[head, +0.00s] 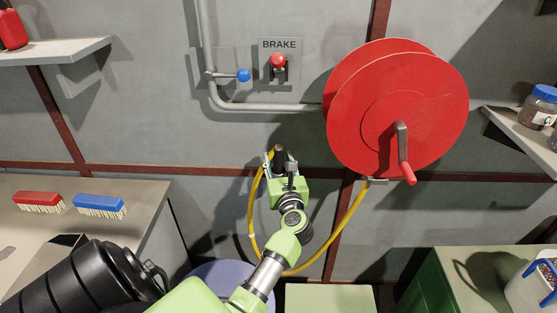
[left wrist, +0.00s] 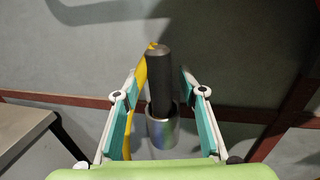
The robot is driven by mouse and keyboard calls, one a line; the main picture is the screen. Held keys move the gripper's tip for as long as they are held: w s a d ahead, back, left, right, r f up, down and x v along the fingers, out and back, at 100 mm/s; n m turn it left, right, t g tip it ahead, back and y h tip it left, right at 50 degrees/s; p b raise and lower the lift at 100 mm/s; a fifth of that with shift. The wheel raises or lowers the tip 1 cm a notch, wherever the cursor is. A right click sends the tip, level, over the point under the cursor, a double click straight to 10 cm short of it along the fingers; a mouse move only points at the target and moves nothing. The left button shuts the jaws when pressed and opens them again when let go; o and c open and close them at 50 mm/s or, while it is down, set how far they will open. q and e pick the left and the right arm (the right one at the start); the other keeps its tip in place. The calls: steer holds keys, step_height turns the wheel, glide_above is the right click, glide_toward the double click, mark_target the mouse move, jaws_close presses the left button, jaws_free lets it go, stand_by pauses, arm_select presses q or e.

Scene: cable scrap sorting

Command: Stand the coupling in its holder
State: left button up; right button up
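The coupling (left wrist: 159,85) is a dark cylinder with a bit of yellow at its top, in the left wrist view. It stands roughly upright, its lower end inside a wider silver cup (left wrist: 162,132) that looks like the holder. How deep it sits is hidden. The yellow hose (head: 251,215) hangs in a loop from the reel up to the coupling, whose dark top (head: 280,155) shows in the head view. My left gripper (left wrist: 160,74) is open, one teal-padded finger on each side of the coupling, with gaps visible on both sides. My right gripper is not in view.
The red hose reel (head: 372,105) with its crank (head: 404,155) is on the wall to the right. A red-knobbed brake lever (head: 279,62) and a blue-knobbed valve (head: 243,76) are above. Brushes (head: 100,205) lie on the left bench; a green cabinet (head: 440,285) stands right.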

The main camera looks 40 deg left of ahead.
arm_select(q)
steer(key=v, duration=1.1)
steer(key=shift+s+d, duration=0.3)
